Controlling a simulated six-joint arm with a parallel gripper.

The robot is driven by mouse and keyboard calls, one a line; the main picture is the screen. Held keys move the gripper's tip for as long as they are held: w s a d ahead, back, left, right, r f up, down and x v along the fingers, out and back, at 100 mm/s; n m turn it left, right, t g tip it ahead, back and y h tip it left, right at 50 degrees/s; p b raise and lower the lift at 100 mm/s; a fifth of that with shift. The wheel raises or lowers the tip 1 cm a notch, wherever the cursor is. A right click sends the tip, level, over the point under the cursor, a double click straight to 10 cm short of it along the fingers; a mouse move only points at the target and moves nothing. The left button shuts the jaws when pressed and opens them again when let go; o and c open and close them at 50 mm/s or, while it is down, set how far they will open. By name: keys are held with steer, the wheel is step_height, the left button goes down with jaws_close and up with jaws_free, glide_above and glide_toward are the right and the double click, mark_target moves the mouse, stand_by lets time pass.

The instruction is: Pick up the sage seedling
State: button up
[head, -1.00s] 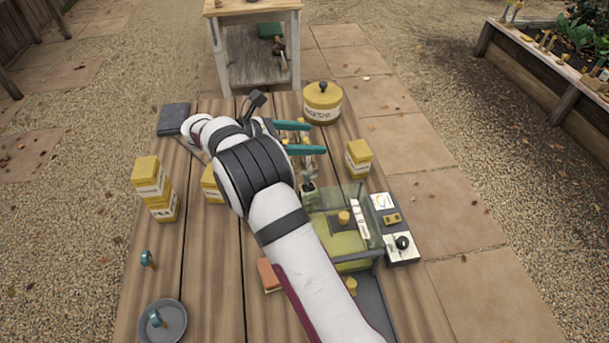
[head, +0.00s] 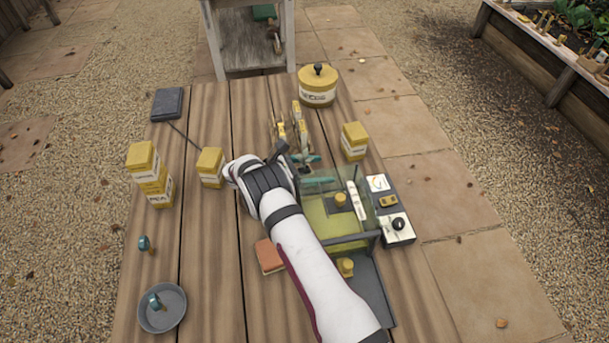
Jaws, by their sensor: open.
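My gripper (head: 318,170) is open, with its teal fingers low over the table at the back left corner of the green glass-sided tray (head: 327,232). A small dark-topped pot (head: 306,170) shows partly between or just behind the fingers. It may hold the sage seedling, but the fingers and wrist cover much of it and I cannot make out leaves or a label. Several upright yellow-tagged pieces (head: 297,124) stand just behind the gripper; I cannot tell exactly what they are.
A yellow lidded canister (head: 318,87) and a yellow box (head: 354,141) stand behind. More yellow boxes (head: 210,167) stand left, some stacked (head: 150,176). A panel with a black knob (head: 398,224) lies right of the tray. The front left holds a grey dish (head: 162,308) and an orange block (head: 269,256).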

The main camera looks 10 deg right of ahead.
jaws_close()
stand_by(0.3)
